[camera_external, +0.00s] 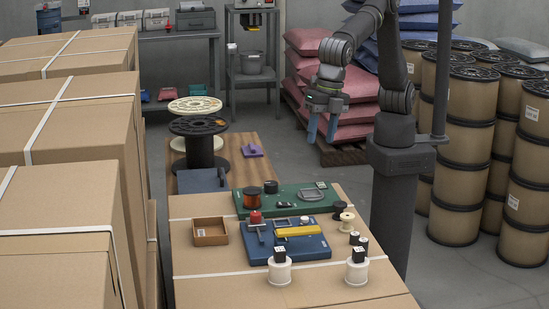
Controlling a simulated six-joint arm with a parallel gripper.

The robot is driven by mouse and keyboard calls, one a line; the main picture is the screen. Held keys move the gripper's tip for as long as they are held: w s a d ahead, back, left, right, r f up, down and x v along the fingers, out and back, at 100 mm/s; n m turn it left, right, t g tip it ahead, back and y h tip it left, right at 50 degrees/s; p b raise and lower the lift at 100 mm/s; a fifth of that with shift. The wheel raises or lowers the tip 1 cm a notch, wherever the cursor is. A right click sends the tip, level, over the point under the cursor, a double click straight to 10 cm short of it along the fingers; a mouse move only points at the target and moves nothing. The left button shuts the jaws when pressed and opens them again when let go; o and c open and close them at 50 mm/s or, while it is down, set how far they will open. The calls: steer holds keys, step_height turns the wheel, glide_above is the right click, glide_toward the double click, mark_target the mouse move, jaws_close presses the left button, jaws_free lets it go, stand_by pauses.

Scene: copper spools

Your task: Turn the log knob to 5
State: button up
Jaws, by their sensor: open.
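My gripper (322,129) hangs above and behind the right part of the workbench, fingers pointing down, open and empty. It touches nothing on the bench. A green board (292,204) lies on the cardboard-covered bench, with a round grey dial-like part (312,195) and small dark parts on it. A blue device (312,247) with a yellow bar (298,231) and a red knob-like part (255,217) lies in front of it. I cannot tell which part is the log knob; no scale marks or numbers are readable.
A copper-wound spool (253,199) and a black spool (271,187) stand on the green board. An open brown box (210,241) sits left of the blue device. White spools topped with black cubes (279,274) (357,274) stand at the front. Large cartons (70,190) crowd the left.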

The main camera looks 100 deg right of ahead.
mark_target(303, 224)
steer(key=w+f+n, duration=0.1)
steer(key=f, duration=0.7)
steer(key=w+a+f+n+g, duration=0.1)
steer(key=w+f, duration=0.1)
steer(key=f, duration=0.5)
steer(key=w+a+f+n, duration=0.1)
steer(key=f, duration=0.7)
steer(key=shift+w+f+h, duration=0.3)
steer(key=shift+w, duration=0.1)
steer(key=shift+g, duration=0.3)
jaws_close()
